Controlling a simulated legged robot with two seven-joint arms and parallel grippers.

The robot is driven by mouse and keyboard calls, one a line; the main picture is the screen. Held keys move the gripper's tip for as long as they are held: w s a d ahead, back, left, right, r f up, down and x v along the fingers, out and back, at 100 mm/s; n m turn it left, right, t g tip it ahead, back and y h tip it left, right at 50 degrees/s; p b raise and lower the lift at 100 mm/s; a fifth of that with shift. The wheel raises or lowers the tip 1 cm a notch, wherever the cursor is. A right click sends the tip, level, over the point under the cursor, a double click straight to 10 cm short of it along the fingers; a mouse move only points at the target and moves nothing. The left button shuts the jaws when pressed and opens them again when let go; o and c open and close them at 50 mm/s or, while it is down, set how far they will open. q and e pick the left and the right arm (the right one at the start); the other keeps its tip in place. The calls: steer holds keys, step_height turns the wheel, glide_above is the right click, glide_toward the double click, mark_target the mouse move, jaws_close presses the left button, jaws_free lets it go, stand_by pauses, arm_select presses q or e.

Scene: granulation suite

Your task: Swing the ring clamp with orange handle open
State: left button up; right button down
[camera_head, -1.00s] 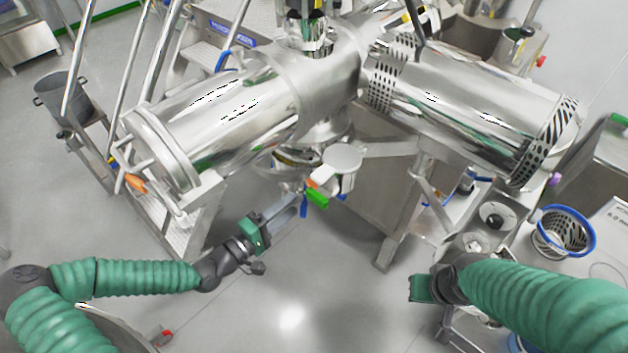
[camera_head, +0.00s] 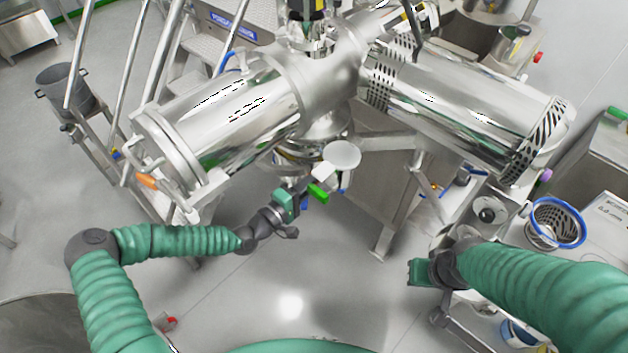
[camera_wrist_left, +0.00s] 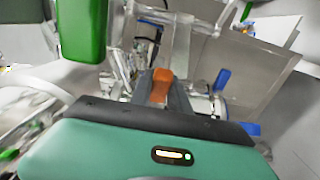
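An orange handle (camera_wrist_left: 161,84) shows in the left wrist view, at the end of my left gripper (camera_wrist_left: 163,94). The grey fingers lie close on both sides of it; whether they press on it I cannot tell. In the head view my left gripper (camera_head: 298,189) reaches in under the central steel vessel, beside a green handle (camera_head: 318,193), and the orange handle there is hidden. The ring clamp's band is not clearly visible. My right gripper (camera_head: 418,272) is low at the right, away from the handles, and its fingers are hidden.
Another orange handle (camera_head: 146,181) is on the end of the left steel drum (camera_head: 235,110). The green handle stands close in the left wrist view (camera_wrist_left: 81,28). Open floor (camera_head: 290,300) lies below.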

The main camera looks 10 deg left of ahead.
arm_select(q)
steer(key=shift+f, duration=0.1)
jaws_close()
steer(key=shift+s+f, duration=0.1)
steer(key=shift+f, duration=0.05)
stand_by(0.7)
